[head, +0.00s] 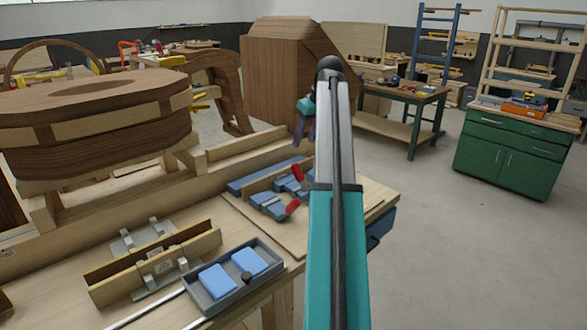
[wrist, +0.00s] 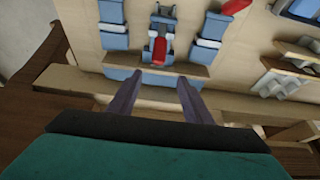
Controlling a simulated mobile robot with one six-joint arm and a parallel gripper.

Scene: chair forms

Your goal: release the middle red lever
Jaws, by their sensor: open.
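The middle red lever (wrist: 160,50) belongs to a small grey and blue clamp in the upper middle of the wrist view. It lies along the clamp and points toward my gripper. In the head view, a red lever (head: 297,172) stands up on the second blue clamp, apparently the same one. My gripper (wrist: 160,77) is open, with its two dark purple fingers spread on either side of the line to the lever and nothing between them. In the head view, my gripper (head: 305,132) hangs above the clamps, partly hidden by my arm.
Blue clamps stand left (wrist: 112,22) and right (wrist: 207,32) of the middle one. Another red lever (wrist: 237,6) sticks out at the upper right. A grey tray (head: 218,298) with blue pads and a large wooden form (head: 95,110) share the bench.

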